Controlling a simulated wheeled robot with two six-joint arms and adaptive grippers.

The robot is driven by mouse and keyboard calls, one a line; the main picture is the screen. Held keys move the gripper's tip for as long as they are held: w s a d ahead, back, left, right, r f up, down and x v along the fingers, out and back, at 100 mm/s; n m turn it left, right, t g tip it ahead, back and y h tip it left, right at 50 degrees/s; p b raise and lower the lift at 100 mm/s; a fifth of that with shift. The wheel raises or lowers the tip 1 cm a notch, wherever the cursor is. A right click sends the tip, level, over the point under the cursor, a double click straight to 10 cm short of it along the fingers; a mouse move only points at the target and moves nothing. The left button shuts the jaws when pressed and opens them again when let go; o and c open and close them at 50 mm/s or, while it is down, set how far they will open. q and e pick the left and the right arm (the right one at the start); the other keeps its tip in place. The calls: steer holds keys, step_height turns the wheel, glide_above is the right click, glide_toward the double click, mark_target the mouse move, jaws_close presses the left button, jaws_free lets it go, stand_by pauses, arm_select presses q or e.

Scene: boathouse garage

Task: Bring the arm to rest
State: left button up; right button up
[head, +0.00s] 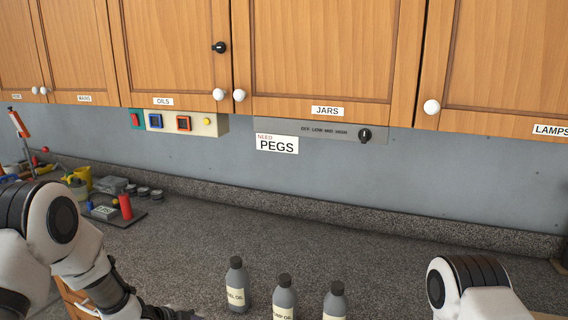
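My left arm comes in from the left and reaches down to the bottom edge. A dark part at its end, which looks like my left gripper (172,313), is cut off by that edge, so its fingers and anything in them are hidden. My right arm shows only as a white and black joint at the bottom right. My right gripper is out of the picture.
Three grey bottles, a left one (236,285), a middle one (284,298) and a right one (335,302), stand at the front of the speckled counter (390,255). A dark tray (128,219) with a red cylinder (126,206) lies left. Wooden cabinets (325,50) hang above.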

arm_select(q)
steer(key=s+f+n+g+y+b, duration=0.1)
steer(key=s+f+n+g, duration=0.25)
steer(key=s+f, duration=0.8)
steer(key=s+f+n+g+y+b, duration=0.15)
steer(key=s+f+n, duration=0.25)
steer(key=s+f, duration=0.75)
steer(key=s+a+r+n+g+y, duration=0.1)
steer(key=s+r+n, duration=0.1)
steer(key=s+n, duration=0.2)
steer(key=s+a+r+n+g+y, duration=0.1)
steer(key=s+n, duration=0.4)
steer(key=s, duration=0.5)
steer(key=shift+a+r, duration=0.5)
steer(key=shift+a, duration=0.3)
steer(key=shift+w, duration=0.1)
